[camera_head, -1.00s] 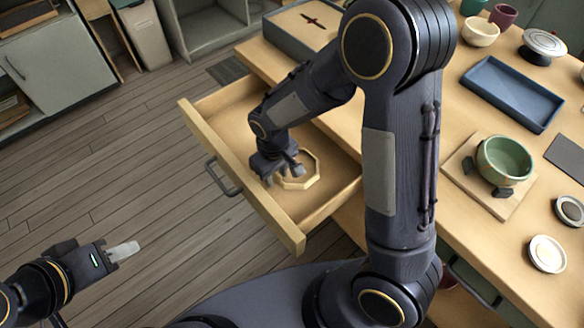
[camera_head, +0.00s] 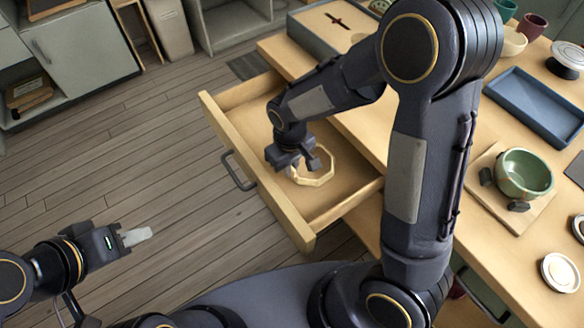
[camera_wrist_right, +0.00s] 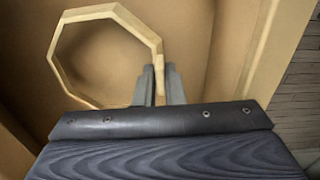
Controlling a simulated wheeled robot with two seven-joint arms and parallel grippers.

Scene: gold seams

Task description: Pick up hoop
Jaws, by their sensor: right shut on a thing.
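The hoop is a pale wooden octagonal ring (camera_head: 328,178) inside the open drawer (camera_head: 262,190). It also shows in the right wrist view (camera_wrist_right: 52,52), with its right side between my fingers. My right gripper (camera_head: 298,168) reaches down into the drawer and is shut on the hoop's rim; its fingertips also show in the right wrist view (camera_wrist_right: 160,88). Whether the hoop touches the drawer floor I cannot tell. My left gripper (camera_head: 138,237) is over the floor at the lower left, empty; its fingers look close together, but the gap is unclear.
The drawer's front with its dark handle (camera_head: 238,172) faces the wooden floor. On the table are a blue tray (camera_head: 500,82), a green bowl (camera_head: 526,172) on a board, and cups at the back. Free floor lies left of the drawer.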

